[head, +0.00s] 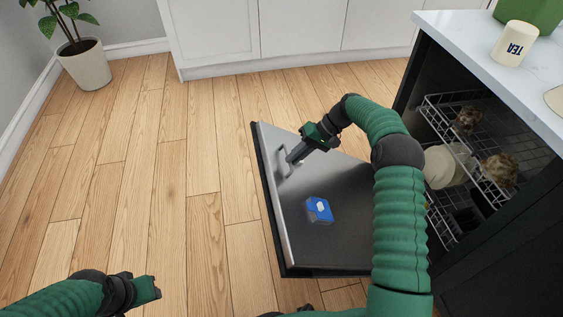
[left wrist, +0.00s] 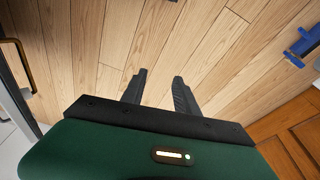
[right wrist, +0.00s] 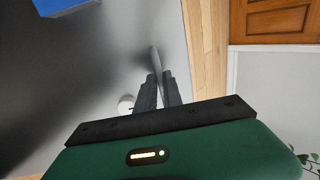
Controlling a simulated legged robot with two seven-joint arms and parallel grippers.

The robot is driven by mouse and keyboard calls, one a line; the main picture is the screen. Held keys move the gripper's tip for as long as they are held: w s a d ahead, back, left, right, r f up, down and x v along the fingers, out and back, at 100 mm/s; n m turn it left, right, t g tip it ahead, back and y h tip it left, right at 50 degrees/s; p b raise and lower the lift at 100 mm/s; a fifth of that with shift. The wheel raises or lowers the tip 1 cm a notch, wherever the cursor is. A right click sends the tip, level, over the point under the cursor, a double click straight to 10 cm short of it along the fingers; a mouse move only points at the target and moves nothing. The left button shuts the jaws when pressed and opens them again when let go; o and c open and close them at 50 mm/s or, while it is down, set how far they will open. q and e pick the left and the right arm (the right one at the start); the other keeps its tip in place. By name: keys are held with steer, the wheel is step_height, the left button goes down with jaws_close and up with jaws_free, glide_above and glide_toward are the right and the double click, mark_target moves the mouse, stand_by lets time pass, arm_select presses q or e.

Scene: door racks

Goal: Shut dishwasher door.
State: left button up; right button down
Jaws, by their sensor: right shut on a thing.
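The dishwasher door (head: 345,238) is a grey metal panel with a dark edge, open and lowered out to the left of the dishwasher (head: 465,255).
A blue box (head: 319,210) is on the door panel. Wire racks (head: 449,118) with dishes are inside the dishwasher. A white counter (head: 470,37) above holds a mug (head: 514,43). White cabinets (head: 300,28) and a potted plant (head: 85,66) stand behind. The wood floor at left is clear.

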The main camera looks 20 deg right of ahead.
arm_select(q)
steer(key=shift+r, duration=0.5)
